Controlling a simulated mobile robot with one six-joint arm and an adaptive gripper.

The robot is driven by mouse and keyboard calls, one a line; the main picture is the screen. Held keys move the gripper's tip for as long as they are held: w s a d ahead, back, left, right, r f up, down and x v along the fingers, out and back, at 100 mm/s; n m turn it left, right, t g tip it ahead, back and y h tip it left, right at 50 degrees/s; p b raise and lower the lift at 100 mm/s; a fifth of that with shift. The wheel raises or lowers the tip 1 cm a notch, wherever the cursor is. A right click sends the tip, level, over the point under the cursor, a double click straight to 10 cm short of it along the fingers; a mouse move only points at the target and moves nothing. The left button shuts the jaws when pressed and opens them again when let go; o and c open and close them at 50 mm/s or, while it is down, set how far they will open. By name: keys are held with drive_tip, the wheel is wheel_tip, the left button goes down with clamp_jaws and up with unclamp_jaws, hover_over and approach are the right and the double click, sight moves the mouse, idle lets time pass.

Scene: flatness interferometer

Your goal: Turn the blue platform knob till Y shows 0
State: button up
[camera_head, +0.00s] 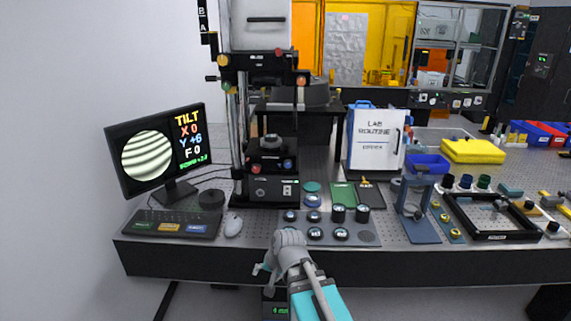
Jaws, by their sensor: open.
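The blue platform knob (288,164) sits on the right front of the interferometer's lower platform (271,167), with a red knob (255,168) to its left. The monitor (158,149) at the left reads TILT, X 0, Y +6, F 0, with a smaller green line below that I cannot read surely. Its round picture shows curved light and dark fringes. My gripper (264,268) is low in front of the table's front edge, well short of the blue knob and touching nothing that I can see. It is small here and partly hidden by my wrist.
A pad (368,238) with several dark round pieces lies between my arm and the interferometer base (264,191). A blue stand (421,227) and a black frame tray (490,237) are at right.

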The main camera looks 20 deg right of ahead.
drive_tip(key=w+a+r+m+t+y, duration=0.2)
drive_tip(key=w+r+m+t+y, duration=0.1)
drive_tip(key=w+r+m+t, duration=0.85)
drive_tip(key=m+t+h+p, duration=0.2)
drive_tip(key=m+h, duration=0.9)
drive_tip(key=m, duration=1.3)
approach(288, 165)
drive_tip(key=s+a, duration=0.3)
drive_tip(key=shift+w+d+m+h, duration=0.1)
drive_tip(key=shift+d+m+h, duration=0.3)
drive_tip(key=shift+d+m, duration=0.55)
drive_tip(key=shift+w+a, duration=0.1)
drive_tip(key=shift+w, duration=0.05)
drive_tip(key=x, duration=1.3)
drive_tip(key=shift+w, duration=0.3)
clamp_jaws()
